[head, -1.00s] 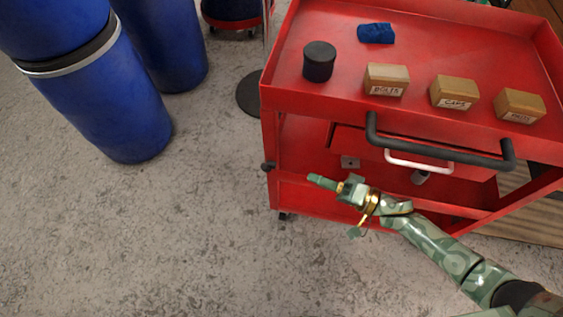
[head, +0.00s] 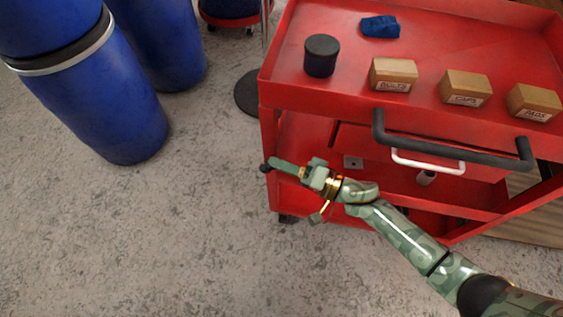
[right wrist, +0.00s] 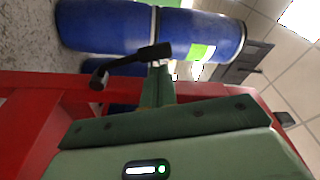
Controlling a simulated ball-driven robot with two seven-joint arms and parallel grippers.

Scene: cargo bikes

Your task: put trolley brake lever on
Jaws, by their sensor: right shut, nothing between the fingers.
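The red trolley (head: 290,108) stands with its black brake lever at the lower left corner. In the head view only the lever's round black knob (head: 265,168) shows clearly. In the right wrist view the lever (right wrist: 135,62) is a black bar with a knob at its left end, just beyond my fingertips. My right gripper (head: 274,162) is shut and empty, its tip at or very close to the knob. The same shut fingers show in the right wrist view (right wrist: 157,75). I cannot tell whether they touch the lever. My left gripper is out of view.
The trolley top holds a black cylinder (head: 321,55), a blue cloth (head: 380,27) and several labelled boxes (head: 393,75). A black push handle (head: 450,150) and white drawer handle (head: 428,164) face my arm. Blue barrels (head: 105,100) stand left. The floor (head: 130,240) in front is clear.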

